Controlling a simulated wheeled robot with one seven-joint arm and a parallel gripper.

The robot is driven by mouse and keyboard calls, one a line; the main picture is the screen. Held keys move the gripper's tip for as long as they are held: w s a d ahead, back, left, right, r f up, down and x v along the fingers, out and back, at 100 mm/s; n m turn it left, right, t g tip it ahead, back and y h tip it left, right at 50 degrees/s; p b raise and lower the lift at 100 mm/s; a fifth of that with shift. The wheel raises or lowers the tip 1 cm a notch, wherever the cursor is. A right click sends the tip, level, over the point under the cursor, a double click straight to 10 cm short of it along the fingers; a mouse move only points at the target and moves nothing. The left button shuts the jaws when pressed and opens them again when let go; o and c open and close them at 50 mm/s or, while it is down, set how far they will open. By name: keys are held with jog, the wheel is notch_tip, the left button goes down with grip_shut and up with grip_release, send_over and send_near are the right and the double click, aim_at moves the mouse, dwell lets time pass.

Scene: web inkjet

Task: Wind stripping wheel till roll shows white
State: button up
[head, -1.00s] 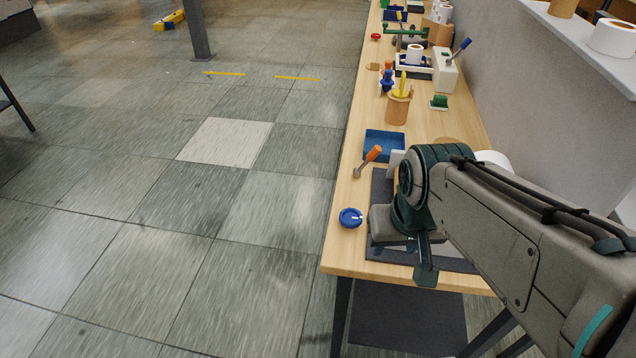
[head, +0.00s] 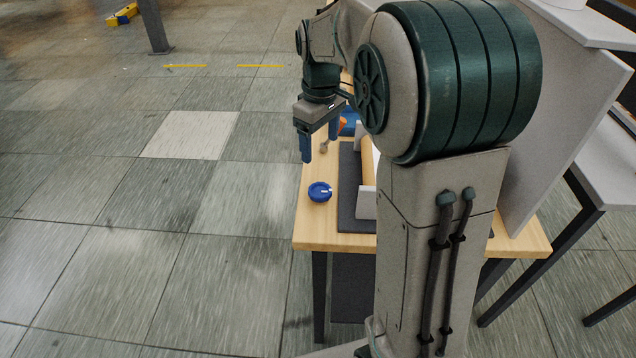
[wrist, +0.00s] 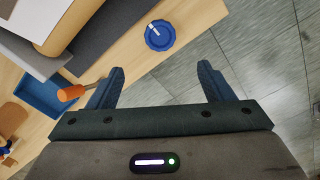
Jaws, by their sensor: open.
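A blue round knob with a white mark (head: 320,191) sits near the table's front-left edge, probably the stripping wheel. It also shows in the wrist view (wrist: 160,35), just beyond my fingertips. A tan roll (head: 367,160) lies between pale end blocks on a dark mat, partly hidden by my arm. Its tan side shows at the upper left of the wrist view (wrist: 75,28); white shows beside it. My gripper (head: 319,146) is open and empty, over the table edge, apart from the knob. Its two blue fingers (wrist: 161,72) point toward the knob in the wrist view.
The dark mat (head: 348,185) fills part of the wooden table (head: 315,222). Open tiled floor (head: 180,220) lies left of the table.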

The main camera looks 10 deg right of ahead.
aim_at(320, 189)
notch_tip(320, 189, down, 14)
jog(key=shift+r+b, duration=0.25)
jog(key=shift+b, duration=0.15)
jog(key=c, duration=1)
